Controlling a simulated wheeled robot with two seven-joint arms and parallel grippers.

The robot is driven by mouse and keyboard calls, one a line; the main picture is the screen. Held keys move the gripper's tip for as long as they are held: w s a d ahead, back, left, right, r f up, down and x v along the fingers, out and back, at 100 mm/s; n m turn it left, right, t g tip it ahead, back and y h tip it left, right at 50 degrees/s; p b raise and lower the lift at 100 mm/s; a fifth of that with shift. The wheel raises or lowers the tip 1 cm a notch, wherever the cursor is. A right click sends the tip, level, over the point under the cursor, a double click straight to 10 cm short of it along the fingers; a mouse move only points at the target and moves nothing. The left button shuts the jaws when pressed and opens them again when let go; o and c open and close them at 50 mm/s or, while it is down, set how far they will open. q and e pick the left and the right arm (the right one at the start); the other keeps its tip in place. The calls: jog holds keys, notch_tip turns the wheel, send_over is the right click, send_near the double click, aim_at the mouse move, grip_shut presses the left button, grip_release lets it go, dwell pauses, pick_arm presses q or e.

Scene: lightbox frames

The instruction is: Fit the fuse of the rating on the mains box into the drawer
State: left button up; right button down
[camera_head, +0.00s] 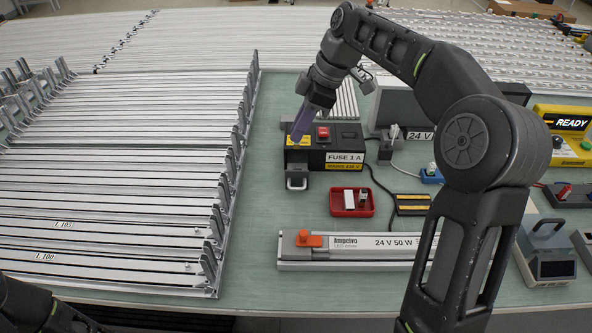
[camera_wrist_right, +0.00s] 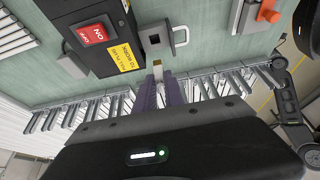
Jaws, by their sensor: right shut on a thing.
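The black mains box (camera_head: 345,142) stands mid-table with a red switch and labels reading "FUSE 1 A" and "MAINS 230 V". Its grey drawer (camera_head: 297,182) sticks out at the front left; in the wrist view the drawer (camera_wrist_right: 180,36) shows a dark recess and a square handle. My right gripper (camera_head: 296,140) is above the box's left end. In the wrist view its purple fingers (camera_wrist_right: 160,80) are shut on a small fuse (camera_wrist_right: 157,64), its pale tip showing close to the drawer. The fuse's rating is unreadable. My left gripper is out of view.
A red tray (camera_head: 337,212) in front of the box holds a white block and a small pale piece. A long "24 V 50 W" unit (camera_head: 350,245) with an orange part lies nearer. Slatted racks (camera_head: 120,170) fill the left. A cable runs right of the box.

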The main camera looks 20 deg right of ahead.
notch_tip(320, 180, down, 6)
jog(key=shift+d+r, duration=0.1)
jog(key=shift+r, duration=0.05)
jog(key=shift+f, duration=1.85)
jog(key=shift+f, duration=0.15)
jog(key=c, duration=1.7)
grip_release()
